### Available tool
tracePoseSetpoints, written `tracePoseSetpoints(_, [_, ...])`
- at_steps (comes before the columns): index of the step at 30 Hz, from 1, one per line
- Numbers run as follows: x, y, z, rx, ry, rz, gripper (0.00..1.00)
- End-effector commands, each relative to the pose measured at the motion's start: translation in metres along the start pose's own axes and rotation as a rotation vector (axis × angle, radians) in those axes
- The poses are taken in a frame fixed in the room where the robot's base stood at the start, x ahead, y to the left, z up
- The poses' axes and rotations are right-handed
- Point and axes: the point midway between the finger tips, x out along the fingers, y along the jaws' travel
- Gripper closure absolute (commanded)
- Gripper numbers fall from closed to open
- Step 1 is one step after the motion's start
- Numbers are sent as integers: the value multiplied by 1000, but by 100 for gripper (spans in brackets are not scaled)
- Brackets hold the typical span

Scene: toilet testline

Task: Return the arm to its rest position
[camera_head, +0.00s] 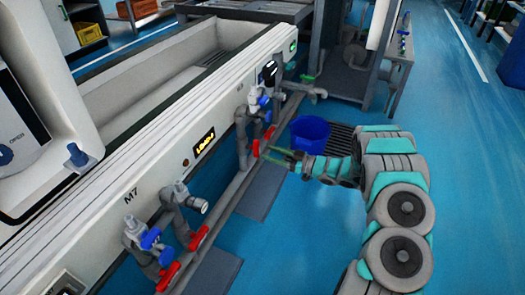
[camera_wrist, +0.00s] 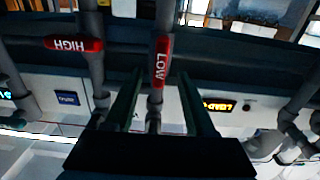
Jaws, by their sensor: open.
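My arm (camera_head: 393,205), grey and teal, reaches from the lower right toward the test line. My gripper (camera_head: 279,157) is at its end, just right of a red valve handle (camera_head: 256,148) on the pipes. In the wrist view my gripper (camera_wrist: 163,78) is open, its two dark fingers apart with nothing held between them. That view looks upside down. A red handle marked LOW (camera_wrist: 162,62) shows beyond and between the fingertips, and a red handle marked HIGH (camera_wrist: 74,43) is to the left. I cannot tell the exact gap to the handle.
A blue bucket (camera_head: 310,134) stands on the floor just beyond my gripper. The white M7 panel (camera_head: 150,182) with grey pipes (camera_head: 243,140), blue knobs and more red handles (camera_head: 198,238) runs along the left. Blue floor (camera_head: 300,240) is open between the pipes and my arm.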

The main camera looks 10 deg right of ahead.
Motion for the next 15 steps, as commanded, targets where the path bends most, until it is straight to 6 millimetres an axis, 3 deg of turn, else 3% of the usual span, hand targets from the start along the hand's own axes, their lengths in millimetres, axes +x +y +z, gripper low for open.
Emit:
tracePoseSetpoints(6, [-15,0,0,0,-1,0,45])
tracePoseSetpoints(15, [-15,0,1,0,-1,0,45])
